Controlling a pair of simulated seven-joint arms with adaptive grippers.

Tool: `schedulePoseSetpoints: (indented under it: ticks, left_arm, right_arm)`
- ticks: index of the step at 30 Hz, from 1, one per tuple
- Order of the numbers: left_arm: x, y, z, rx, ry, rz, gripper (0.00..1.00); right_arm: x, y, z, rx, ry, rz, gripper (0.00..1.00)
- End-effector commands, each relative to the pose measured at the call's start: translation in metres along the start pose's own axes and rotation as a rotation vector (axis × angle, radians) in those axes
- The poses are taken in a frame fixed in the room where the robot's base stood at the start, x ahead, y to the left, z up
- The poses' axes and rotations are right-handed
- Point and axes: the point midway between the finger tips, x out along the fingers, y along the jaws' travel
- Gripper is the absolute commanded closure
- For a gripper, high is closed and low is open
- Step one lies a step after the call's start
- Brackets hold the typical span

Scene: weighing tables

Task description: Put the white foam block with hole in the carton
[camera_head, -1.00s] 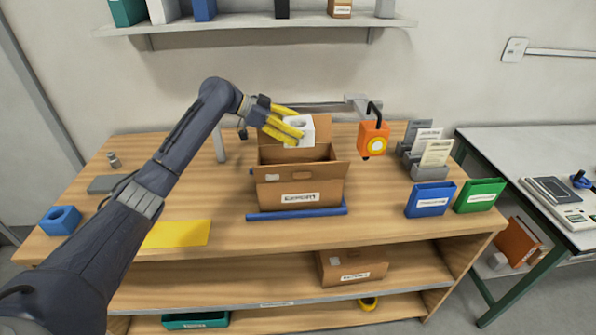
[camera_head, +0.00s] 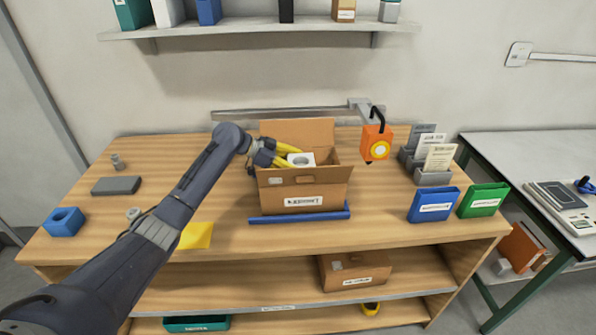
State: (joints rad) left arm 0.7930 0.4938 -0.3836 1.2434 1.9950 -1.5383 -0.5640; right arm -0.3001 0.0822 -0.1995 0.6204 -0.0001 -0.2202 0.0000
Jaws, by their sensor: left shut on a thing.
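The white foam block with hole (camera_head: 301,158) is at the mouth of the open carton (camera_head: 303,198), its top and round hole showing above the front wall. My left gripper (camera_head: 288,156), with yellow fingers, is shut on the block and reaches into the carton from the left. The block's lower part is hidden by the carton's front wall, so I cannot tell whether it touches the bottom. The carton stands upright on the table with its back flap raised. My right gripper is not in view.
A blue bar (camera_head: 299,216) lies along the carton's front. An orange device (camera_head: 376,143) hangs to its right, near card holders (camera_head: 433,176) and blue (camera_head: 433,205) and green (camera_head: 482,200) bins. A blue block with a hole (camera_head: 64,222) sits at the far left.

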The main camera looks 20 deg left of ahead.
Motion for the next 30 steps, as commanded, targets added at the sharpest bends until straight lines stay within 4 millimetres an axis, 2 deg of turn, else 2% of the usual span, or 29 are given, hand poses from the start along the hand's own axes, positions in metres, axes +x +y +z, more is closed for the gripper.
schedulePoseSetpoints:
  ticks: [5, 30]
  left_arm:
    - [0.009, 0.0, 0.017, -0.001, 0.0, 0.0, 0.39]
    - [0.015, 0.0, 0.028, 0.0, 0.0, 0.0, 0.39]
  right_arm:
    - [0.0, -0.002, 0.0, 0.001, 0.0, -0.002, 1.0]
    - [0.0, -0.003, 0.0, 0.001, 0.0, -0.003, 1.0]
